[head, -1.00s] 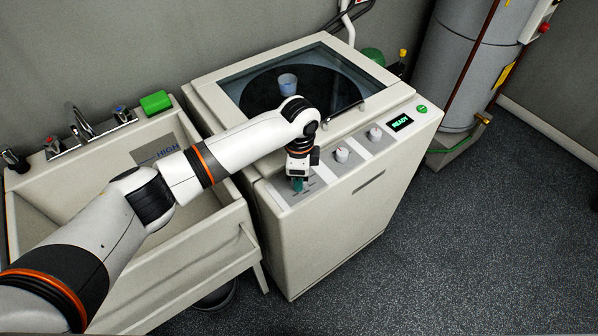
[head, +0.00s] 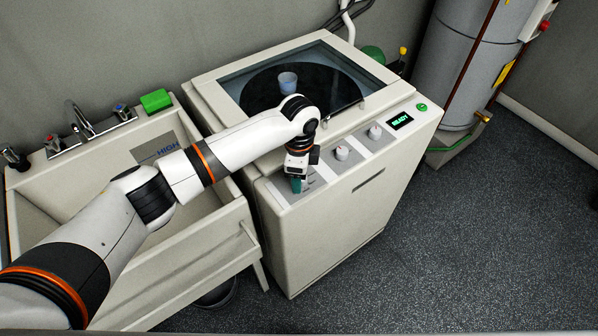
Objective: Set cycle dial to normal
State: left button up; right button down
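The washing machine (head: 330,225) is cream, with a sloped control panel along its front top edge. Two white dials show on grey plates, a middle dial (head: 342,153) and a right dial (head: 375,132). A third grey plate (head: 283,190) lies at the panel's left end, under my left gripper (head: 297,186). Any dial there is hidden by the gripper, and the finger gap is too small to make out. My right gripper is not in view.
A green-lit display (head: 400,121) reads READY, beside a green button (head: 422,107). A sink (head: 215,225) with a green block (head: 156,101) adjoins the machine at left. The floor at right is clear.

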pick_arm(q)
notch_tip(320, 180, up, 12)
jog(key=b, duration=0.3)
dwell(0.3)
dwell(0.5)
